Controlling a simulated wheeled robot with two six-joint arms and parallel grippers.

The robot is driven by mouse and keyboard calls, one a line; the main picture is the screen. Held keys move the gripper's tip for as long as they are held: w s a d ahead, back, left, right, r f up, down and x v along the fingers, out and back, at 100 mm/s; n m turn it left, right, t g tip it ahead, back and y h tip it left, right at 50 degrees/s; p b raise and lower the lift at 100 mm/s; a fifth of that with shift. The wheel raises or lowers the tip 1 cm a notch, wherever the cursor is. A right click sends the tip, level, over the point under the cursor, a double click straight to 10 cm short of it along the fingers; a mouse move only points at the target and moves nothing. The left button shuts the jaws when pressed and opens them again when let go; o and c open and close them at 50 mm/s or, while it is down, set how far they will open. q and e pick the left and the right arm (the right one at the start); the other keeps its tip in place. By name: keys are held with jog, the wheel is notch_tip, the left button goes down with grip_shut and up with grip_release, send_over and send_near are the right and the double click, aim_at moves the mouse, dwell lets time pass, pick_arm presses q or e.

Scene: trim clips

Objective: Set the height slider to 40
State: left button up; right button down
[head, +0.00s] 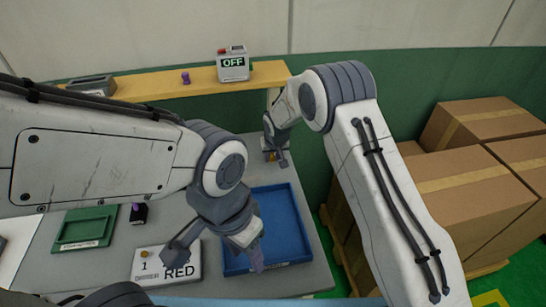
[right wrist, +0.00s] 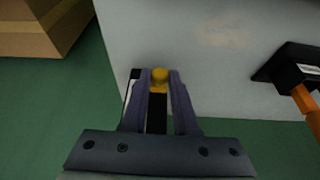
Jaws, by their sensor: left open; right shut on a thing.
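The height slider has a yellow knob (right wrist: 159,74) above a dark track (right wrist: 156,112) in the right wrist view. My right gripper (right wrist: 157,88) has its two fingers on either side of the knob and is shut on it. In the head view my right gripper (head: 277,156) is at the table's far right corner, with a little yellow showing beside it. No scale or number on the slider can be read.
The blue tray (head: 291,238), the 1 RED sign (head: 146,269) and a green tray (head: 78,243) lie on the grey table. A box reading OFF (head: 232,70) stands on the yellow shelf (head: 160,87). Cardboard boxes (head: 470,180) are stacked at right. An orange-handled black thing (right wrist: 292,68) is right of the slider.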

notch_tip(320, 180, up, 13)
jog(key=p, duration=0.4)
jog(key=shift+r+p, duration=0.15)
jog(key=shift+p, duration=0.25)
jog(key=c, duration=1)
grip_release()
jog(key=shift+c, duration=0.2)
jog(key=o, duration=0.4)
jog(key=shift+c, duration=0.2)
